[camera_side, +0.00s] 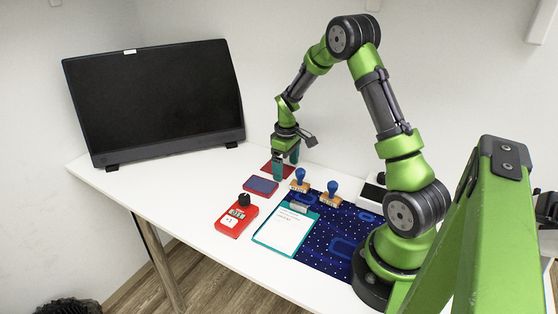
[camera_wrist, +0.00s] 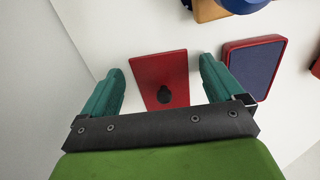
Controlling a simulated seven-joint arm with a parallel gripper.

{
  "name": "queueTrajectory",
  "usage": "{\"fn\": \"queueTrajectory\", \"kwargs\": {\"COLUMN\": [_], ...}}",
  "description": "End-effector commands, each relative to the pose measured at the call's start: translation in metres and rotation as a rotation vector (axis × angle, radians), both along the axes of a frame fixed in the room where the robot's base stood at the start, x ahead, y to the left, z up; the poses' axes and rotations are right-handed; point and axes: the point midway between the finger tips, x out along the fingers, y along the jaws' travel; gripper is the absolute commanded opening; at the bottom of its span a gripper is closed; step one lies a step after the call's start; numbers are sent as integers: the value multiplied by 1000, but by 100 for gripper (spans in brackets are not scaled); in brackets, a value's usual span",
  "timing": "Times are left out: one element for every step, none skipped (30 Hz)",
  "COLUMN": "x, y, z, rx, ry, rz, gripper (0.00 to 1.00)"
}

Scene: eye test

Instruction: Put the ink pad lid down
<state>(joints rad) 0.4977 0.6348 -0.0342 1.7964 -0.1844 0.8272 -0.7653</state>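The ink pad lid (camera_wrist: 160,72), a flat red plate with a small dark knob, lies on the white table between my fingers in the wrist view. In the side view the lid (camera_side: 270,167) shows partly behind the fingers. My gripper (camera_wrist: 160,65) has two teal fingers spread wide, one on each side of the lid, with bare table showing between each finger and the lid. In the side view my gripper (camera_side: 286,168) is low over the lid. The ink pad (camera_side: 261,186), red-rimmed with a dark blue face, lies open nearby; it also shows right of my gripper in the wrist view (camera_wrist: 255,62).
Two blue-knobbed stamps, one at left (camera_side: 301,178) and one at right (camera_side: 332,194), stand right of the lid. A red device with a black knob (camera_side: 232,221), a teal clipboard (camera_side: 285,230) and a starry blue mat (camera_side: 325,258) lie nearer. A black monitor (camera_side: 152,98) stands at left.

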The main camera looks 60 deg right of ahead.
Motion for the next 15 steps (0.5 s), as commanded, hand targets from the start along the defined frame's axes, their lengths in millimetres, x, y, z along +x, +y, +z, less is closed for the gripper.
{"fn": "queueTrajectory", "kwargs": {"x": [0,0,0,0,0,0,0,0,1,1,1,1,1,1,1], "y": [0,0,0,0,0,0,0,0,-1,-1,-1,0,-1,0,-1], "z": [0,0,0,0,1,2,3,5,10,14,19,26,32,39,48], "rx": [0,0,0,0,0,-1,-1,-1,-2,-2,-3,-2,-3,-3,-4], "ry": [0,0,0,0,0,-1,-1,-2,-3,-4,-4,-5,-6,-5,-6], "rz": [0,0,0,0,0,0,0,0,1,0,0,-1,0,0,1], "gripper": [94,94,94,94,94,94,94,94,94,94,94,94,94,94,94]}}
